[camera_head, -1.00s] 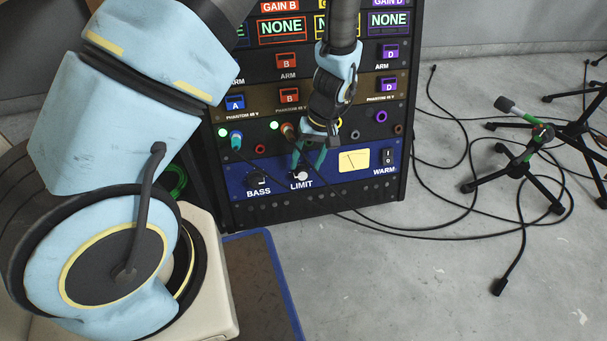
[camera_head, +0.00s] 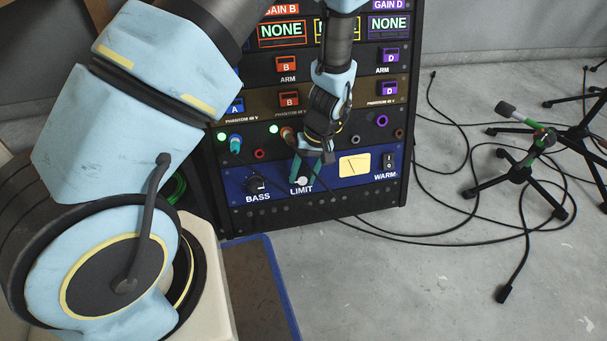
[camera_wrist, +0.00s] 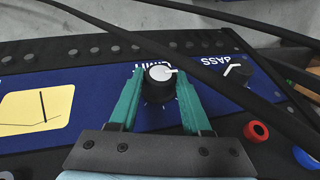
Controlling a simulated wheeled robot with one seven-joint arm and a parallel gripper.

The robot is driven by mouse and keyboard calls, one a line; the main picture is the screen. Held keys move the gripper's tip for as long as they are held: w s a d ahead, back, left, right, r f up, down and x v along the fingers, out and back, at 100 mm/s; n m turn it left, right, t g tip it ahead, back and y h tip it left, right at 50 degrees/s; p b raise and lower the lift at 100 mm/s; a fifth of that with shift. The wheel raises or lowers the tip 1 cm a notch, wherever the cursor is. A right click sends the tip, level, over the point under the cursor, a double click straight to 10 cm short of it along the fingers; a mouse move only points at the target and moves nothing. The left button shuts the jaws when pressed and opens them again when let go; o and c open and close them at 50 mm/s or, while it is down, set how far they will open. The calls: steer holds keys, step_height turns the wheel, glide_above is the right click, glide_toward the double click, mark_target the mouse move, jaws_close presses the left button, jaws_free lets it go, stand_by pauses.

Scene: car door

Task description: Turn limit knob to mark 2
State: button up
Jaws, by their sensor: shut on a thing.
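The limit knob (camera_wrist: 160,78) is a black knob with a white pointer face on the blue panel (camera_wrist: 211,82). In the wrist view it sits between the teal fingers of my gripper (camera_wrist: 160,88), which are closed on its sides. In the head view my gripper (camera_head: 305,172) reaches down to the limit knob (camera_head: 301,181) above the LIMIT label. The scale marks around the knob are too small or hidden to read.
The bass knob (camera_head: 257,184) is left of the limit knob. A yellow meter (camera_head: 355,165) and the warm switch (camera_head: 388,161) are to the right. Cable plugs (camera_head: 235,143) sit above the panel. Black cables (camera_wrist: 250,100) cross the wrist view. A microphone stand (camera_head: 520,172) stands on the floor at right.

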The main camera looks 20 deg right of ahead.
jaws_close()
steer(key=shift+r+p, duration=0.1)
steer(key=shift+p, duration=0.2)
